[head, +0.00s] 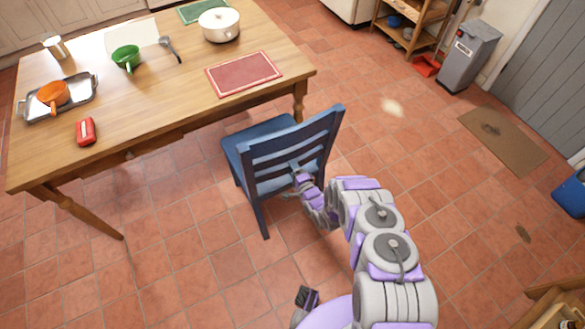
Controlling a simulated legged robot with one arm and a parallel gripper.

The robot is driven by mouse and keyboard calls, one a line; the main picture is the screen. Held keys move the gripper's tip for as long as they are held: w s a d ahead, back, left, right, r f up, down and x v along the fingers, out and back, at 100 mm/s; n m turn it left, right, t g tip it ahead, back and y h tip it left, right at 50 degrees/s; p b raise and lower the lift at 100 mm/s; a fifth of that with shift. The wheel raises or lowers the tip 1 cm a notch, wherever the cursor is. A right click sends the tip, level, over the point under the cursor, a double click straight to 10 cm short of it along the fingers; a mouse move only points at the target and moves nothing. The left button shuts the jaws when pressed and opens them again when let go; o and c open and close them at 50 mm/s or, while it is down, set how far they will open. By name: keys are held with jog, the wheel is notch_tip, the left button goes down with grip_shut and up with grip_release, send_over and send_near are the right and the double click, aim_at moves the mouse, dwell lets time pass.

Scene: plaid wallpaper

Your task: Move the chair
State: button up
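A blue wooden chair (285,153) with a slatted back stands upright on the tiled floor, near the right front corner of the wooden table (190,85). Its seat faces the table and its back is toward my arm. My gripper (298,180) is at the lower part of the chair's back, at the slats on the near side. The fingers are small and partly lost against the slats, so I cannot tell if they are closed on the chair.
A grey bin (470,55), a wooden shelf (415,25) and a brown mat (503,142) are at the right. Floor right of the chair is mostly clear.

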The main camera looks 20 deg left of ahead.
jog(key=shift+s+a, duration=0.15)
jog(key=shift+a, duration=0.05)
grip_shut()
jog(key=shift+s+f, duration=0.2)
jog(key=shift+f, duration=0.1)
jog(key=shift+w+r, duration=0.1)
